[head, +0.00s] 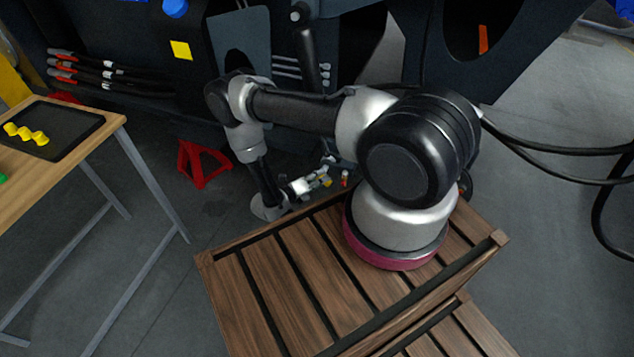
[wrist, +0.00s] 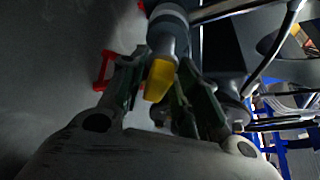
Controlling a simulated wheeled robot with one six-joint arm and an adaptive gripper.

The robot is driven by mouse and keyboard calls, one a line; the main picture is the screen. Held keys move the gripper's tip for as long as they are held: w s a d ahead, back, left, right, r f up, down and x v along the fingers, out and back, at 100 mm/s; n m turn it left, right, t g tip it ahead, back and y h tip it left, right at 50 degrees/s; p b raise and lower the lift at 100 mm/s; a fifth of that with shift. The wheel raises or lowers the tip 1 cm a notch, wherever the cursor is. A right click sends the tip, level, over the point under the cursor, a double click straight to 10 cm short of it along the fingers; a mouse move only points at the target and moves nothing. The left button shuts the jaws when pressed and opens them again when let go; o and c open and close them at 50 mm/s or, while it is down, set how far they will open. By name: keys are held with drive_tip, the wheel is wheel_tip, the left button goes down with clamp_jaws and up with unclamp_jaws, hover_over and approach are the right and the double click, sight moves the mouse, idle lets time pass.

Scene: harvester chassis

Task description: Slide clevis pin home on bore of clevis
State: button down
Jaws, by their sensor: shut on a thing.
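In the wrist view my gripper (wrist: 165,88) has its two dark fingers on either side of a yellow piece (wrist: 159,80), which I take to be the clevis pin's end. The fingers are shut on it. Just beyond it, in line, is a grey rounded cylindrical part (wrist: 168,32), probably the clevis. The yellow piece seems to touch or overlap it. The bore is hidden, and I cannot tell how deep the pin sits. In the head view my gripper (head: 318,180) is small and low beside the machine, with a bit of yellow at its tips.
A slatted wooden crate (head: 260,290) stands in front. A table (head: 70,160) with a black tray (head: 60,130) and yellow pieces (head: 25,133) is at left. A red stand (head: 203,165) is on the floor. Black hoses (head: 560,148) run at right. The dark chassis (head: 130,60) fills the back.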

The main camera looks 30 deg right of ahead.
drive_tip(key=shift+w+d, duration=0.95)
drive_tip(key=shift+d, duration=0.3)
drive_tip(key=c, duration=1)
unclamp_jaws()
